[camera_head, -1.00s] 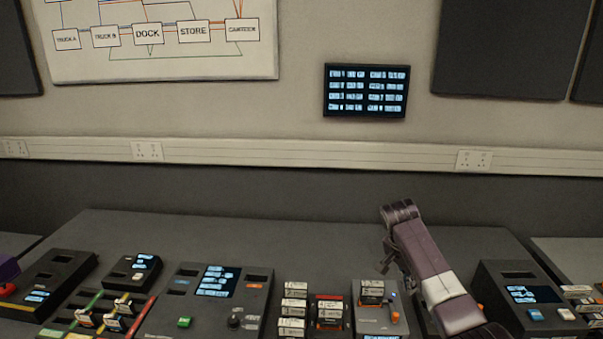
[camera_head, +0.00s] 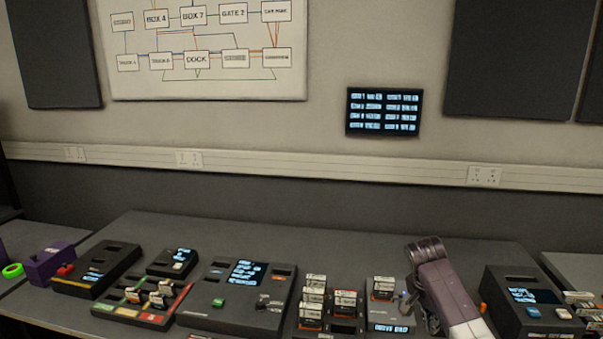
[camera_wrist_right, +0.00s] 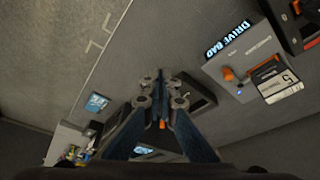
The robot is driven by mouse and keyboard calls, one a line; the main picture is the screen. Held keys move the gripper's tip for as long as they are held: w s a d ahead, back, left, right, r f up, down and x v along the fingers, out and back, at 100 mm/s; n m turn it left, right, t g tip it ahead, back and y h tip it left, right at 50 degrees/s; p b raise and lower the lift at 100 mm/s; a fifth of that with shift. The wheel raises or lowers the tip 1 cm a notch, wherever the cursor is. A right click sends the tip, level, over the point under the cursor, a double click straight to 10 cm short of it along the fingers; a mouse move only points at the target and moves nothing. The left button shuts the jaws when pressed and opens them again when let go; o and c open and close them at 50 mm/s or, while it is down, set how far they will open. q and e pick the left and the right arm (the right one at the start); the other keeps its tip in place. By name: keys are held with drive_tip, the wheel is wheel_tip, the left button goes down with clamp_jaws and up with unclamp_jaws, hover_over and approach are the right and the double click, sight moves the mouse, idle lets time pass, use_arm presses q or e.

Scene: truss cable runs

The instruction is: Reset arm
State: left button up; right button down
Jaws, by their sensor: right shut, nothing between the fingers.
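My right arm (camera_head: 446,292) rises from the bottom right of the head view, over the desk between the drive unit and the right-hand black console. My right gripper (camera_wrist_right: 160,88) shows clearly in the right wrist view, with its fingers together and nothing between them. It is above the grey desk, apart from the drive unit (camera_wrist_right: 232,62) with its lit label, orange knob and a cartridge numbered 5. In the head view the fingers are largely hidden by the arm. My left gripper is not in view.
The desk (camera_head: 330,243) carries a large console (camera_head: 212,291), cartridge stacks (camera_head: 312,300), a coloured rack (camera_head: 140,303) and a black console (camera_head: 520,300) close right of my arm. A purple holder (camera_head: 48,263) stands at the left. The desk's back strip is clear.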

drive_tip(key=s+a+f+n+t+y, duration=0.1)
drive_tip(key=s+a+f+n, duration=0.35)
drive_tip(key=s+f, duration=0.3)
drive_tip(key=s+a+f+n+y, duration=0.1)
drive_tip(key=s+a+f+n, duration=0.2)
drive_tip(key=s+a+f, duration=0.35)
drive_tip(key=s+a+r+n+t+y, duration=0.15)
drive_tip(key=s+n, duration=0.25)
drive_tip(key=s, duration=0.9)
drive_tip(key=s+r+n+g, duration=0.1)
drive_tip(key=s+r+n, duration=0.2)
drive_tip(key=s, duration=0.9)
wheel_tip(320, 180, down, 29)
drive_tip(key=s+b, duration=0.2)
drive_tip(key=s, duration=0.1)
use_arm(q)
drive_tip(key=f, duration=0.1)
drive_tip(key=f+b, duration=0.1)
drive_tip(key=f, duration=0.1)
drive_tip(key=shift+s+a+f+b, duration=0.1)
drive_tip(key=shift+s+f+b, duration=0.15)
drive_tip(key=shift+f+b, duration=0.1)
use_arm(e)
drive_tip(key=s+d+f+g, duration=0.2)
drive_tip(key=s+f, duration=1.4)
drive_tip(key=f, duration=0.1)
drive_tip(key=shift+s+d, duration=0.25)
drive_tip(key=shift+d, duration=0.05)
